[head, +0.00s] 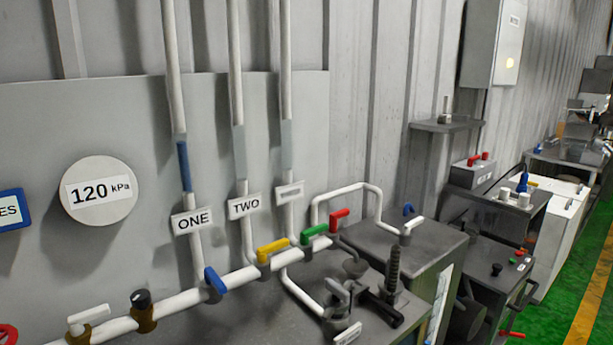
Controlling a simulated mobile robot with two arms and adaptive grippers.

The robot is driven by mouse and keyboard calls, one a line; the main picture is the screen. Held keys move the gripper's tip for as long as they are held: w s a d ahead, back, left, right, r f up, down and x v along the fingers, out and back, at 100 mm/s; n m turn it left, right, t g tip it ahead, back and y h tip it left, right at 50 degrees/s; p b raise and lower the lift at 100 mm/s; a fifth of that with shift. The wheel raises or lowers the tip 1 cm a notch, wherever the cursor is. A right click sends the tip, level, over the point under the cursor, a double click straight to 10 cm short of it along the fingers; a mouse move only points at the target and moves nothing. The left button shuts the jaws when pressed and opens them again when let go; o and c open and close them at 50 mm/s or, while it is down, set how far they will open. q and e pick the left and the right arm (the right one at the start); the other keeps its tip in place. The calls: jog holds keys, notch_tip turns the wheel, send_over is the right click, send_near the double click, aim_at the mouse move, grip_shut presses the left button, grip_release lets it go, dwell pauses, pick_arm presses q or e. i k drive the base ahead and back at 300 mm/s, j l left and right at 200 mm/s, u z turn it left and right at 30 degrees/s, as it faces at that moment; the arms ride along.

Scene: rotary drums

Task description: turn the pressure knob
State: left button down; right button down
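A round white gauge face (98,190) reading "120 kPa" is on the grey wall panel at the left. Below it, a small black knob (141,299) sits upright on a brown fitting on the white pipe. No label shows on this knob, so I cannot tell for sure that it is the pressure knob. Neither of my grippers is in the head view, and nothing touches the knob.
Beside the knob on the pipe are a white lever (88,315) and a blue lever (215,281). Yellow (271,247), green (314,231) and red (340,214) levers follow to the right. A red wheel (8,334) is cut off at lower left. Green floor (597,262) lies right.

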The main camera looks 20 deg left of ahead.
aim_at(140, 299)
jog(key=u, duration=1.9)
